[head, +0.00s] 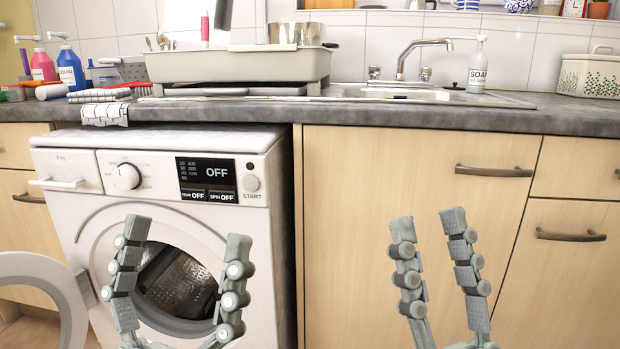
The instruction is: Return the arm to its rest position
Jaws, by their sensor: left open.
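My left gripper (190,243) is open and empty, fingers pointing up, in front of the washing machine (200,160). My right gripper (428,222) is also open, with nothing between its fingers, in front of the wooden cabinet door (345,240). Both grippers are below the countertop and apart from each other. Their lower parts run off the bottom edge of the picture.
The washer's round door (40,290) stands open at the left. The grey countertop (400,115) holds a dish tub (235,65), soap bottles (70,68) and a soap dispenser (477,68). The sink's tap (410,58) is behind. Cabinet handles (495,171) stick out at right.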

